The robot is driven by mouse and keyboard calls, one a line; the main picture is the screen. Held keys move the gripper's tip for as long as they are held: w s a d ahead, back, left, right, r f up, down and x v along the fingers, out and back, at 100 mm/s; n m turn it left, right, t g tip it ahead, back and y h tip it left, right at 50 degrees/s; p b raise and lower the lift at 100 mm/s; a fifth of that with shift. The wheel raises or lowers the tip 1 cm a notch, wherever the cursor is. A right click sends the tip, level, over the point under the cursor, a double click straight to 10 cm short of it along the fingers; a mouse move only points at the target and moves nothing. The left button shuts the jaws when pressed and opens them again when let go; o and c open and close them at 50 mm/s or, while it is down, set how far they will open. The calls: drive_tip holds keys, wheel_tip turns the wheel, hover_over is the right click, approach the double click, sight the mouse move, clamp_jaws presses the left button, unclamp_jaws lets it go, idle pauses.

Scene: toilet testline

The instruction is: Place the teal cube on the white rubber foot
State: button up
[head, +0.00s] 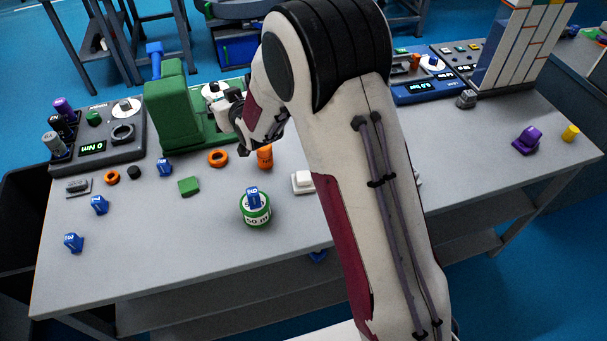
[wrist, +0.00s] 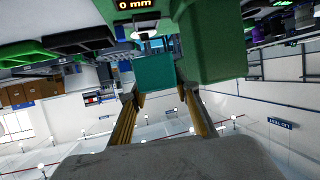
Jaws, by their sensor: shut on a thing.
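A teal cube (wrist: 155,72) sits between the two fingertips of my gripper (wrist: 160,92) in the wrist view, and the gripper is shut on it. In the head view my gripper (head: 237,118) is in front of the green stand, above the back of the table; the cube cannot be made out there. A small white block-like thing (head: 302,182), which looks like the white rubber foot, lies on the table to the right of and nearer than my gripper. My arm stands directly beside it in the picture and may hide part of it.
A large green stand (head: 172,110) is close beside my gripper. An orange ring (head: 218,158), an orange cylinder (head: 265,157), a green block (head: 189,186) and a green roll with a blue piece on top (head: 255,212) are nearby. The table's front left is mostly clear.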

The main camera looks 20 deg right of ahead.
drive_tip(key=shift+d+r+n+y, duration=0.5)
drive_tip(key=shift+d+y, duration=0.1)
drive_tip(key=shift+d, duration=1.1)
drive_tip(key=n+g+y, duration=0.3)
drive_tip(key=n+y, duration=0.2)
hover_over(300, 174)
wheel_tip(300, 174, down, 2)
drive_tip(key=shift+g, duration=0.3)
drive_tip(key=shift+w+f, duration=0.1)
drive_tip(key=shift+f, duration=2.8)
drive_tip(key=shift+f, duration=0.1)
drive_tip(key=shift+f, duration=2)
drive_tip(key=shift+f, duration=0.15)
